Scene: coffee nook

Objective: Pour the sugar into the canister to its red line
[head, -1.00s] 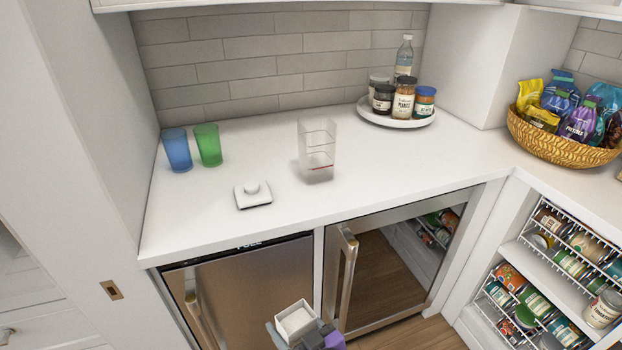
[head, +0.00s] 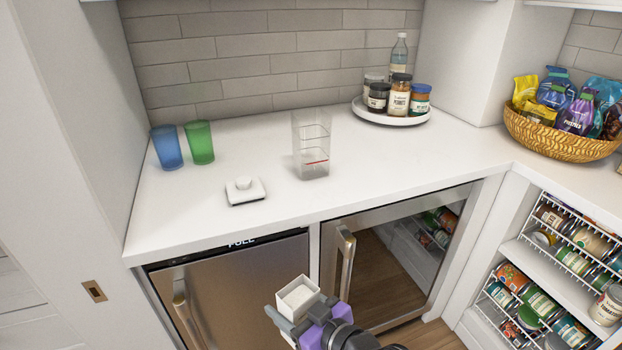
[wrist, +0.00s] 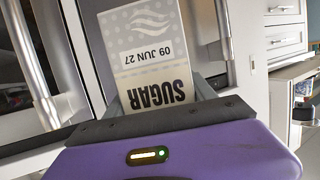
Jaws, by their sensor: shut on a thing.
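The clear canister (head: 311,150) stands upright on the counter, with a red line low on its wall. Its inside looks greyish at the bottom; I cannot tell how much is in it. Its white lid (head: 245,190) with a knob lies on the counter to the left. My gripper (head: 294,320) is shut on the open-topped sugar box (head: 298,293), below and in front of the counter's edge, apart from the canister. In the wrist view the sugar box (wrist: 148,50) sits between the fingers, its SUGAR label upside down in the picture.
Blue (head: 166,147) and green (head: 199,142) cups stand at the counter's left. A white round tray (head: 391,117) with jars and a bottle stands behind the canister to the right. A woven basket (head: 558,139) of bags is far right. Below are two steel-framed appliance doors with handles.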

